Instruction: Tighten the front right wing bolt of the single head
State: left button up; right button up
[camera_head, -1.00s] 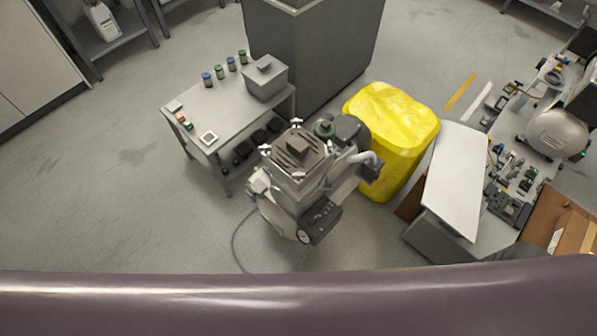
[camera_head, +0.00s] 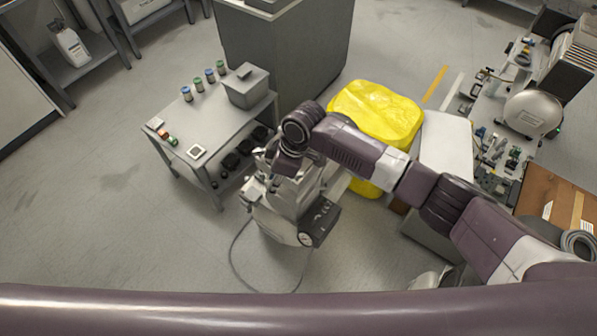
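The grey single-head compressor (camera_head: 285,222) stands on the floor in the middle of the view, with a round gauge on its lower front. My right arm reaches in from the right, and its wrist covers most of the compressor's finned top. The wing bolts, including the front right one, cannot be made out now. My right gripper (camera_head: 268,183) points down at the left side of the head. Its fingers are small and partly hidden, so I cannot tell if it is open or touching anything. My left gripper is not in view.
A grey table (camera_head: 222,153) with several small jars and a grey box (camera_head: 246,86) stands behind left. A yellow bin (camera_head: 375,108) stands behind right. A cluttered bench (camera_head: 500,150) is at the far right. The floor at left is clear.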

jog(key=w+d+r+n+h, duration=0.1)
jog(key=d+r, duration=0.1)
jog(key=d+r+n+h, duration=0.1)
jog(key=d+r, duration=0.1)
jog(key=r, duration=0.1)
jog(key=w+d+r+n+h, duration=0.1)
jog(key=d+r, duration=0.1)
jog(key=r, duration=0.1)
jog(key=shift+w+r+n+g+h, duration=0.2)
jog(key=shift+w+n+g+h, duration=0.1)
jog(key=shift+d, duration=0.15)
jog(key=shift+f, duration=0.4)
notch_tip(320, 180, down, 7)
jog(key=shift+r+p, duration=0.1)
jog(key=shift+p, duration=0.2)
jog(key=shift+c, duration=0.5)
grip_shut()
